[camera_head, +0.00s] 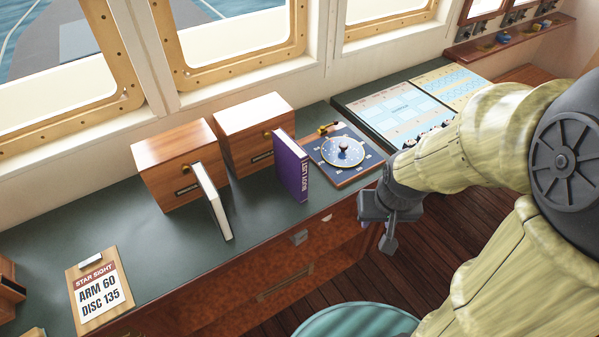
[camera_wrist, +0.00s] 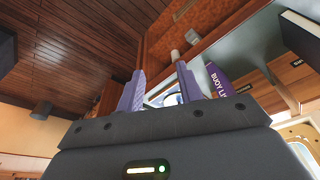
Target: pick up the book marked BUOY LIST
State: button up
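The purple book marked BUOY LIST (camera_head: 291,167) stands upright on the dark green counter, its lettered spine toward the front edge. In the wrist view the book (camera_wrist: 217,80) shows just right of my right finger, partly hidden by my gripper body. My gripper (camera_head: 388,238) hangs in front of the counter edge, to the right of the book and apart from it. In the wrist view my gripper (camera_wrist: 160,78) has its two fingers spread with nothing held between them.
A white-paged book (camera_head: 212,200) stands left of the purple one. Two wooden boxes (camera_head: 180,163) (camera_head: 255,133) stand behind. A dial board (camera_head: 343,152) lies close right of the purple book. A STAR SIGHT clipboard (camera_head: 98,290) lies at left. A teal round seat (camera_head: 355,320) is below.

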jog(key=shift+w, duration=0.15)
jog(key=o, duration=0.4)
jog(key=shift+w+f, duration=0.1)
jog(key=shift+f, duration=0.05)
jog(key=shift+c, duration=0.2)
jog(key=w+f+n+t+y+b, duration=0.2)
jog(key=w+f+n+t, duration=0.3)
jog(key=w+f, duration=0.55)
jog(key=w+a+f+n+t+y+b, duration=0.1)
jog(key=w+a+n+t+y+b, duration=0.1)
jog(key=a+t+y, duration=0.4)
jog(key=shift+w+a+t+y, duration=0.5)
jog(key=shift+a+y, duration=0.45)
jog(key=shift+y, duration=0.45)
jog(key=shift+f, duration=0.1)
jog(key=shift+w+f+b, duration=0.1)
jog(key=shift+w+b, duration=0.05)
jog(key=shift+b, duration=0.4)
